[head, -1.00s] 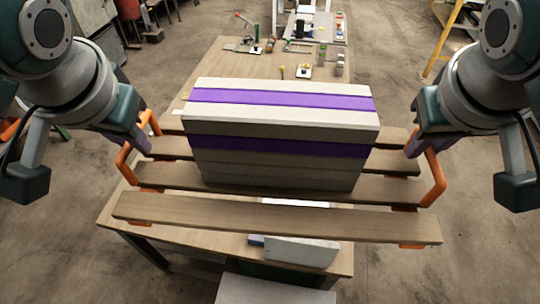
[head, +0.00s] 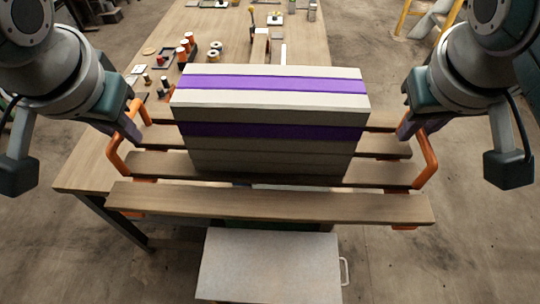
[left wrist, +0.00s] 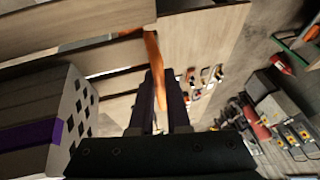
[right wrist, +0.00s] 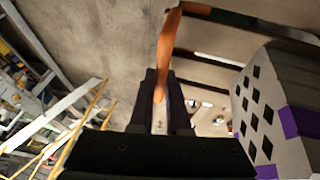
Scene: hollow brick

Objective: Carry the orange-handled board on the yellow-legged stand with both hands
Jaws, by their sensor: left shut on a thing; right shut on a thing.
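The slatted wooden board (head: 270,203) spans the head view, with an orange handle at its left end (head: 117,157) and another at its right end (head: 430,160). A grey hollow brick block (head: 270,105) with purple bands rests on its slats. My left gripper (head: 132,132) is shut on the left handle, which also shows between its fingers in the left wrist view (left wrist: 155,55). My right gripper (head: 407,130) is shut on the right handle, also seen in the right wrist view (right wrist: 166,50). The board looks roughly level. A yellow-legged stand (head: 408,16) shows partly at the upper right.
A long wooden workbench (head: 85,185) lies beneath and beyond the board, with spools (head: 185,45) and small tools on it. A light-topped cabinet (head: 270,265) with a side handle stands in front below. Bare concrete floor lies open at the right.

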